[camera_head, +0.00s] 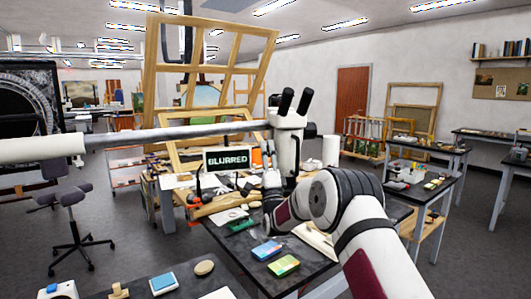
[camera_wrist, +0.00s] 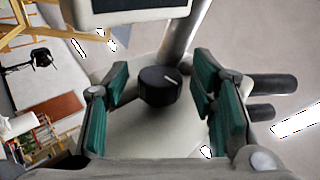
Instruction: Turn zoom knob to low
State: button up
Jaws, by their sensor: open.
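The zoom knob (camera_wrist: 158,87) is a black round knob with a white pointer line on its top, on the pale side of the microscope. The microscope (camera_head: 289,130) stands at the work table, with black eyepieces and a long horizontal boom. A small screen (camera_head: 227,159) reading "BLURRED" is beside its head. My gripper (camera_wrist: 160,100) is open in the wrist view, with teal pads on either side of the knob and gaps between pads and knob.
The dark work table (camera_head: 245,255) holds a blue box (camera_head: 266,250), a green-yellow box (camera_head: 284,265) and tools. Wooden frames (camera_head: 205,60) stand behind the microscope. A stool (camera_head: 72,215) is at left. Side tables (camera_head: 425,150) with supplies are at right. Open floor lies between.

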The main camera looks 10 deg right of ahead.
jog(key=shift+w+r, duration=0.35)
jog(key=c, duration=1.1)
jog(key=shift+c, duration=0.2)
